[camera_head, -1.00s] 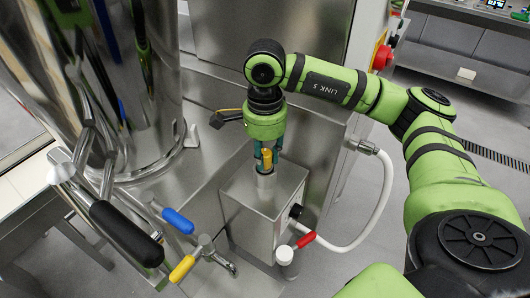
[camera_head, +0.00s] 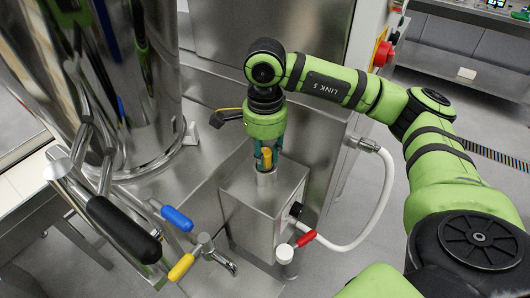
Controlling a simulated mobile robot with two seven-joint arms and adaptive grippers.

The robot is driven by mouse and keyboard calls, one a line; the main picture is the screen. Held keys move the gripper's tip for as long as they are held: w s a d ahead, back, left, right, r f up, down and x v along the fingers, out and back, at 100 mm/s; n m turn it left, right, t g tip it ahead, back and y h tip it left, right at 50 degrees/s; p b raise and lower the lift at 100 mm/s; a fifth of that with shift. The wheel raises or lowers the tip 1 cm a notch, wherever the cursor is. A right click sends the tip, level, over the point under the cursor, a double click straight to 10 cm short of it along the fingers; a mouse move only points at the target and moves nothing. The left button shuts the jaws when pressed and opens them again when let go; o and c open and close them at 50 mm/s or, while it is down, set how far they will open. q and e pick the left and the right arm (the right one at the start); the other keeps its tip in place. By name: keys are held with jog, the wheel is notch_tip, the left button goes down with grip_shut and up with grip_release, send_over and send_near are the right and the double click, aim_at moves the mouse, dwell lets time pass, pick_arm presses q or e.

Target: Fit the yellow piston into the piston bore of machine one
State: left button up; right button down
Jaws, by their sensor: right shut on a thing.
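The yellow piston (camera_head: 266,158) is upright between the fingers of my right gripper (camera_head: 266,163), which is shut on it. My right arm reaches in from the right and the gripper points down. Just below the fingers, a short metal collar (camera_head: 266,178) stands on top of a steel box (camera_head: 240,190) on the machine. The piston's lower end is at the collar; the fingers hide part of it, and I cannot tell how deep it sits. My left gripper is not in view.
A large steel vessel (camera_head: 140,60) stands at the left. Levers with black (camera_head: 124,228), blue (camera_head: 177,218), yellow (camera_head: 181,267) and red (camera_head: 306,238) handles are in front and beside the box. A white hose (camera_head: 385,200) curves at the right of the box.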

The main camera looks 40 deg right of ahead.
jog(key=shift+s+f, duration=0.2)
jog(key=shift+f, duration=0.1)
dwell(0.4)
jog(key=c, duration=0.9)
grip_release()
jog(key=shift+w, duration=0.15)
jog(key=shift+o, duration=1.3)
jog(key=shift+r, duration=0.1)
jog(key=shift+r, duration=0.2)
jog(key=shift+r+p, duration=1.9)
jog(key=shift+r, duration=1.5)
